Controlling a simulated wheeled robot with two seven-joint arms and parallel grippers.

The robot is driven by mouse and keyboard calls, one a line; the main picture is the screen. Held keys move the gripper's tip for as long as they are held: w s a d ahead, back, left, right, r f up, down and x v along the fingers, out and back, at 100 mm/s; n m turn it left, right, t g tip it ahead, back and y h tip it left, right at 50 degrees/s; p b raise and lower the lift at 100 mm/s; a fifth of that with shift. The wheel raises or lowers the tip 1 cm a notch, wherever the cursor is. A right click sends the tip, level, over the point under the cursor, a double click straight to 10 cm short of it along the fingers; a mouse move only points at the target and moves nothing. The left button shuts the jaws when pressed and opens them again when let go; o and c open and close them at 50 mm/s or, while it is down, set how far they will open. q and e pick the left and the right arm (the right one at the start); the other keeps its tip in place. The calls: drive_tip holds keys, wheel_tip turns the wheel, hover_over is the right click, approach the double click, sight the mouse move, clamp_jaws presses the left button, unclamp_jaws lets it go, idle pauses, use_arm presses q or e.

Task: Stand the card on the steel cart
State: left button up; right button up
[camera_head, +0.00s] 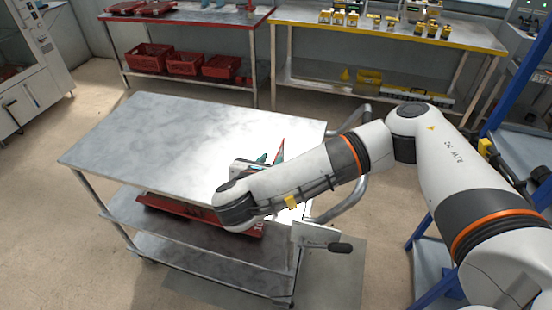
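The steel cart (160,140) stands in the middle of the view, its grey top mostly bare and brightly lit at the right. My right arm reaches in from the right over the cart's right part. My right gripper (263,161) is low over the top, largely hidden behind my own wrist. A thin upright piece with a red edge, seemingly the card (281,150), shows at the fingertips. I cannot tell whether it touches the top or whether the fingers grip it. My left gripper is out of view.
A red tray (172,206) lies on the cart's middle shelf. A curved handle (347,200) is on the cart's right side. Behind stand a red-edged bench with red bins (185,64) and a yellow-edged bench (440,39) with small boxes. A blue rack is at the right.

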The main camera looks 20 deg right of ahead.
drive_tip(key=p+v, duration=0.2)
drive_tip(key=v, duration=0.2)
drive_tip(key=shift+s+a+r, duration=0.15)
drive_tip(key=shift+s+a, duration=0.05)
drive_tip(key=shift+a, duration=0.05)
